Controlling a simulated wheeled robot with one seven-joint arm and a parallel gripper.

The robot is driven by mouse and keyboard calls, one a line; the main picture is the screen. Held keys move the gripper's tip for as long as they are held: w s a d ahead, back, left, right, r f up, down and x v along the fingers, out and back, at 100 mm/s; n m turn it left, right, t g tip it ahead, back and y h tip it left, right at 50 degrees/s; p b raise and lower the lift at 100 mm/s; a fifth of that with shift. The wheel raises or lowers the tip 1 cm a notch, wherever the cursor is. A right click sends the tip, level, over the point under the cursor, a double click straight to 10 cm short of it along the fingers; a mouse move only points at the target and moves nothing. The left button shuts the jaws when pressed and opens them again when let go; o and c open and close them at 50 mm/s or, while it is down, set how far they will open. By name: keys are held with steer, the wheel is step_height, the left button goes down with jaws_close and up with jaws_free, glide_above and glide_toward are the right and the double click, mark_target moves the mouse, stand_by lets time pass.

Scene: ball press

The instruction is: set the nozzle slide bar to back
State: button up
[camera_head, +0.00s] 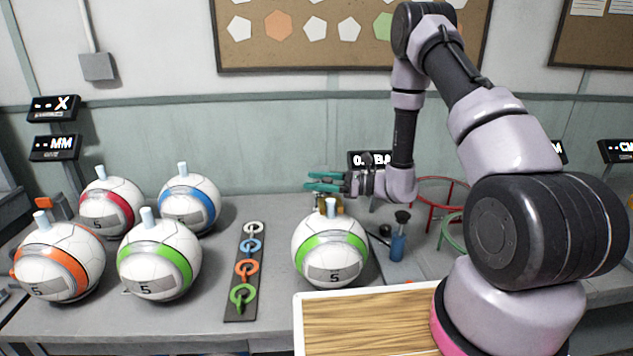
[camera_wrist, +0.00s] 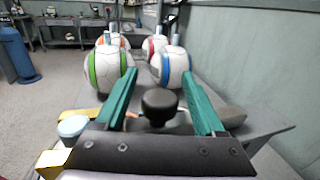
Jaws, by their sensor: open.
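My gripper (camera_head: 310,180) is open above the back of the bench, behind a green-banded ball (camera_head: 330,250). Its teal fingers point left. In the wrist view, a black round knob (camera_wrist: 160,103) shows between the fingers (camera_wrist: 157,80), with a visible gap on each side. I cannot tell for sure whether this knob belongs to the nozzle slide bar. A brass-coloured fixture (camera_head: 322,204) is partly visible behind the ball and below the gripper. Brass-coloured parts (camera_wrist: 53,163) also show at lower left in the wrist view, near a pale blue peg top (camera_wrist: 72,127). The slide bar's setting is hidden.
Several banded balls, including an orange one (camera_head: 58,262), stand at left. A dark strip with coloured rings (camera_head: 247,270) lies between them and the green-banded ball. A blue pump (camera_head: 397,246) and a red ring stand (camera_head: 440,190) are at right. A wooden tray (camera_head: 300,325) is in front.

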steer(key=shift+c, duration=0.3)
jaws_close()
steer(key=shift+w, duration=0.1)
stand_by(1.0)
